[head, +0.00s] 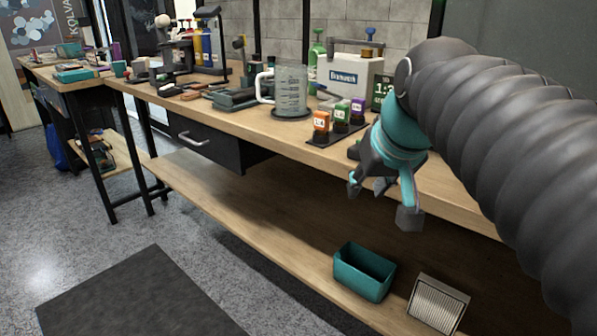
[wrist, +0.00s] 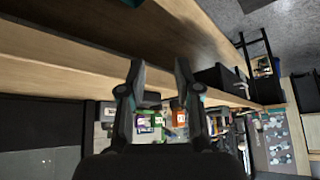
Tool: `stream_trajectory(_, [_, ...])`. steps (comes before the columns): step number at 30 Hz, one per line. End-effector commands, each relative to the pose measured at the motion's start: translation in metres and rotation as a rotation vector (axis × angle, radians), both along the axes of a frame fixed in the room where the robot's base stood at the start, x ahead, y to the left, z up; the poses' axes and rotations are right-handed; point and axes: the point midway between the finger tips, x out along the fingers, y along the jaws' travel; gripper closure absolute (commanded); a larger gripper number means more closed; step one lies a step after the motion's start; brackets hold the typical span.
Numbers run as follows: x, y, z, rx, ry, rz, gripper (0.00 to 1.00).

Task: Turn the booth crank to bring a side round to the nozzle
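My gripper (head: 382,204) hangs in front of the workbench's front edge at the right of the head view, above the lower shelf. Its fingers are spread with nothing between them; the wrist view also shows the two dark fingers apart (wrist: 158,68). I cannot make out a booth, crank or nozzle for certain. A dark stand (head: 180,52) with a pale round knob (head: 162,21) stands far back on the bench, well away from my gripper; I cannot tell what it is.
The workbench (head: 260,132) holds a clear jug (head: 291,92), small orange (head: 321,122) and green (head: 341,111) bottles and a white box (head: 350,75). A teal bin (head: 364,272) and a ribbed pale box (head: 438,303) sit on the lower shelf (head: 225,200). Floor beside the dark mat (head: 140,300) is clear.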

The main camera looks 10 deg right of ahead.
Motion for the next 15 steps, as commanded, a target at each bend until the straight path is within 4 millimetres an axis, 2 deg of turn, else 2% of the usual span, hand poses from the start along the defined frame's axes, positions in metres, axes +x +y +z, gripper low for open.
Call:
stream_trajectory(6, [-0.014,0.009,-0.021,-0.002,0.017,0.012,0.67])
stream_trajectory(15, [-0.019,0.011,-0.03,-0.004,0.024,0.014,0.67])
